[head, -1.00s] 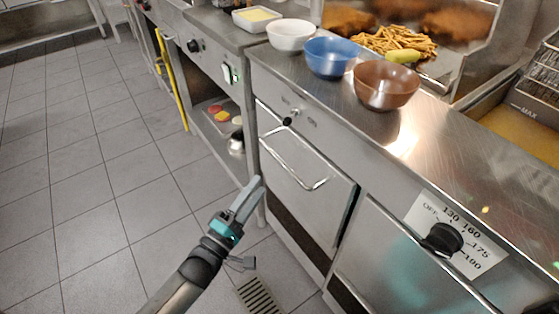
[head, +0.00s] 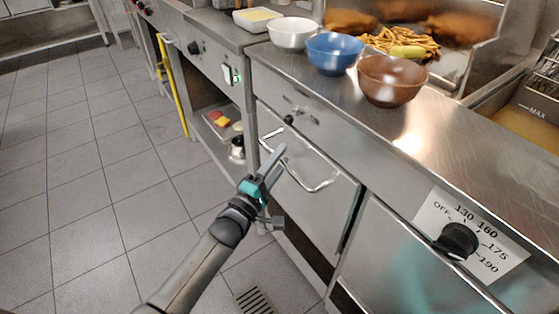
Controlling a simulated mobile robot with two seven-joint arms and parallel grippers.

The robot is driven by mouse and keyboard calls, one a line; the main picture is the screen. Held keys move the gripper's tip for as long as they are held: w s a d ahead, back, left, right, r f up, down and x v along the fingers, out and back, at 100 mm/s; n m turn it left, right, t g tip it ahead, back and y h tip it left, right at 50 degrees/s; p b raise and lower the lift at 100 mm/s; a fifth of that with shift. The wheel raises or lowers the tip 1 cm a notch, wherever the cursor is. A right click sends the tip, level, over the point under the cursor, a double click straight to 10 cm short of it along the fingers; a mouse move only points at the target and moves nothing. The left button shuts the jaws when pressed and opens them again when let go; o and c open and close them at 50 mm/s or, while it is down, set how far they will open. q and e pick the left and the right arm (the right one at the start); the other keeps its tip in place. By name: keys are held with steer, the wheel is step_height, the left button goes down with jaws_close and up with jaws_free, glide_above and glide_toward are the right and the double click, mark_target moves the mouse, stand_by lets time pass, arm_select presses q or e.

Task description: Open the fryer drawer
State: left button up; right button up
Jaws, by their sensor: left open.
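The steel drawer front (head: 300,196) with a bent bar handle (head: 318,187) is in the counter at the middle of the head view. It looks slightly out at its right edge, where a dark gap shows. My left gripper (head: 276,164) is open and empty, its fingertips in front of the drawer front by the left part of the handle. I cannot tell whether they touch it. My right gripper is not in view.
Bowls in white (head: 293,34), blue (head: 333,54) and brown (head: 390,82) stand on the steel counter (head: 440,135) above. Fries (head: 400,42) lie behind them. An open shelf (head: 222,122) holds items to the left. The tiled floor (head: 100,200) at left is clear.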

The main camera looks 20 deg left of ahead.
arm_select(q)
jaws_close()
stand_by(1.4)
